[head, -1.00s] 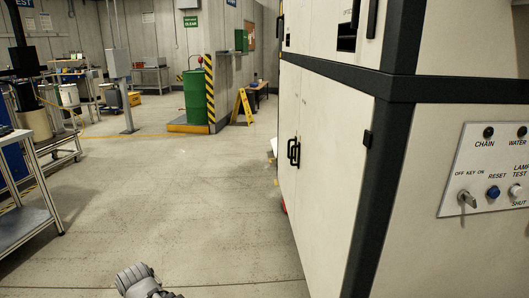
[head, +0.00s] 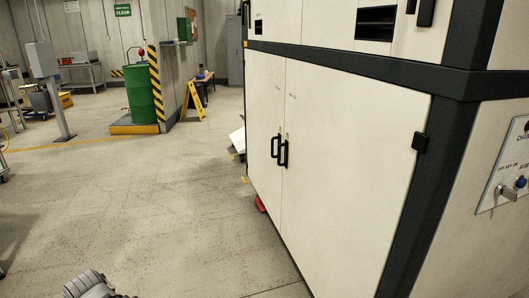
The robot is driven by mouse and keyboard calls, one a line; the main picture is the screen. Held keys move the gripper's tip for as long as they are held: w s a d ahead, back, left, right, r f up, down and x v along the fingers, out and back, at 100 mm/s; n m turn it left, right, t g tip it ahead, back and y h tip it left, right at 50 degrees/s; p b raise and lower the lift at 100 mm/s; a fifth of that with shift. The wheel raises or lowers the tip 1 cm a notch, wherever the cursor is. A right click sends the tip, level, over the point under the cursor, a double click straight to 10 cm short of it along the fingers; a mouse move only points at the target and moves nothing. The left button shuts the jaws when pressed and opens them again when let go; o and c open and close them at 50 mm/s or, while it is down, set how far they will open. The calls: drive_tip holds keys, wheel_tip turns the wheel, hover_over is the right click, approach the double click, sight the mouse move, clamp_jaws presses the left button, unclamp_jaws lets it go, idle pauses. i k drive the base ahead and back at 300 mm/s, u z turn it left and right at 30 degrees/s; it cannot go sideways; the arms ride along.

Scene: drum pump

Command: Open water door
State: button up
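A large cream cabinet with dark edges fills the right half of the head view. Its lower front has two tall doors, a left door (head: 266,127) and a right door (head: 345,165), both shut. Two black handles (head: 279,151) stand side by side where the doors meet. Small lettering on the doors is too small to read, so I cannot tell which is the water door. Part of my arm shows at the bottom left, well apart from the handles. I cannot make out gripper fingers there.
A control panel with a key switch (head: 507,191) is on the cabinet's right side. A green drum (head: 144,95) and a yellow floor sign (head: 193,101) stand farther back. The floor (head: 130,200) left of the cabinet is clear.

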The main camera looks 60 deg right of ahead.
sight(349, 164)
drive_tip(key=z, duration=0.3)
drive_tip(key=i, duration=0.75)
drive_tip(key=z, duration=0.75)
drive_tip(key=i, duration=0.5)
drive_tip(key=z, duration=0.3)
drive_tip(key=k, duration=0.95)
drive_tip(key=z, duration=0.15)
drive_tip(key=i, duration=0.5)
